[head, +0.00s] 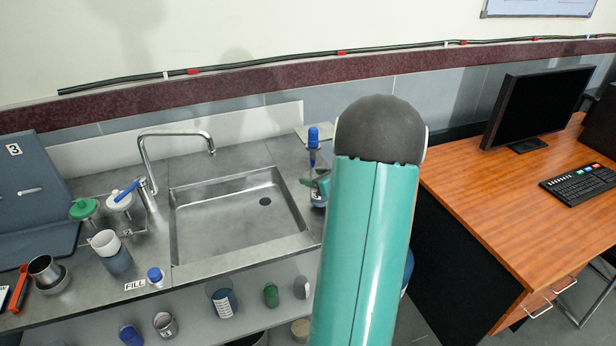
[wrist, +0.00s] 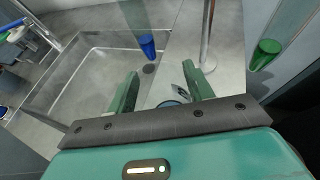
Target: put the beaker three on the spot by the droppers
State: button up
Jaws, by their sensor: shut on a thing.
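My gripper (head: 319,181) is at the right end of the sink counter, partly hidden behind my arm. In the wrist view, its two green fingers (wrist: 163,88) stand apart around a mostly hidden clear vessel (wrist: 173,103). The vessel appears as glass with a bluish part in the head view (head: 318,198), just under the fingers. I take it as the beaker, but no number is readable on it. A blue-topped dropper (head: 313,138) stands just behind the gripper. In the wrist view, the blue dropper (wrist: 147,45) and a green one (wrist: 264,53) flank a metal post (wrist: 207,40). The target spot is not distinguishable.
The sink (head: 240,215) lies left of my gripper, with its tap (head: 150,165) behind. A wooden desk (head: 500,190) is at right.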

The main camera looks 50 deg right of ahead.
jog(key=x, duration=0.3)
jog(key=shift+w+r, duration=0.15)
jog(key=shift+w, duration=0.05)
jog(key=shift+f, duration=0.3)
jog(key=shift+f, duration=0.15)
jog(key=o, duration=1.1)
